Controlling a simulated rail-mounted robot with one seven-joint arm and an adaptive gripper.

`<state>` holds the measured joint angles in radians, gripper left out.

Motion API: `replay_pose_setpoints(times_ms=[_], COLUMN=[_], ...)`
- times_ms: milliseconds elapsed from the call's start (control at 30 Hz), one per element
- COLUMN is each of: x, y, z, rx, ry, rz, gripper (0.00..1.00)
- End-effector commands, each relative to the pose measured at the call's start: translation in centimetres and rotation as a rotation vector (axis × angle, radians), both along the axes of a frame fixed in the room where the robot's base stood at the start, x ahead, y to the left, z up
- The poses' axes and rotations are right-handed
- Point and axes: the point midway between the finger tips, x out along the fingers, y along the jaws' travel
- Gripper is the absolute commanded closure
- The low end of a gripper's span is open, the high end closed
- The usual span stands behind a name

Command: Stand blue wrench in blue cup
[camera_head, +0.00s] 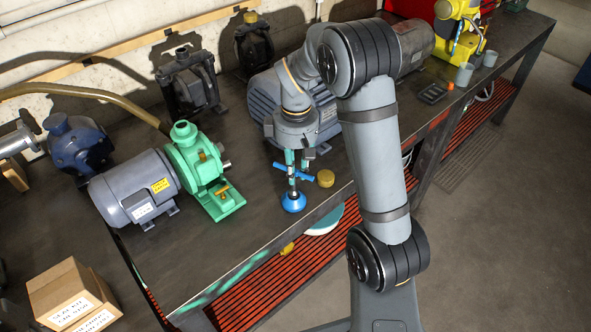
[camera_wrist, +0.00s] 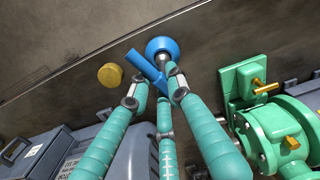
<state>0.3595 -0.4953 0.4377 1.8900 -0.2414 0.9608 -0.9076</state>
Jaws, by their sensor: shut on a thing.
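The blue wrench (camera_head: 279,167) has a blue crossbar and a grey shaft. My gripper (camera_head: 293,166) is shut on it, just above the bench's front edge. The blue cup (camera_head: 294,202) is small and round and sits on the bench right below the wrench. In the wrist view the crossbar (camera_wrist: 143,66) slants between the fingertips (camera_wrist: 156,90), and the grey shaft runs to the middle of the blue cup (camera_wrist: 160,45). The shaft's lower end is at the cup's opening; I cannot tell how deep it sits. The fingers hide part of the wrench.
A yellow-brown round cap (camera_head: 326,178) lies just right of the gripper. A green pump (camera_head: 200,160) with a grey motor (camera_head: 135,188) stands to the left. A large grey motor (camera_head: 265,95) is behind. The bench (camera_head: 240,235) is bare at its front left.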

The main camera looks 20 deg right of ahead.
Motion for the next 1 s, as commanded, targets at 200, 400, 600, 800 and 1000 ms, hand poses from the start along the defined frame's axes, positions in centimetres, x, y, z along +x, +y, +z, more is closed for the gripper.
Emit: replay_pose_setpoints(times_ms=[200, 400, 600, 800, 1000], x=[0.0, 0.0, 0.0, 0.0, 0.0], y=[0.0, 0.0, 0.0, 0.0, 0.0], z=[-0.7, -1.2, -1.7, -1.7, -1.7], rx=[0.000, 0.000, 0.000, 0.000, 0.000], ry=[0.000, 0.000, 0.000, 0.000, 0.000], rz=[0.000, 0.000, 0.000, 0.000, 0.000], gripper=[1.00, 1.00, 1.00, 0.76, 0.64])
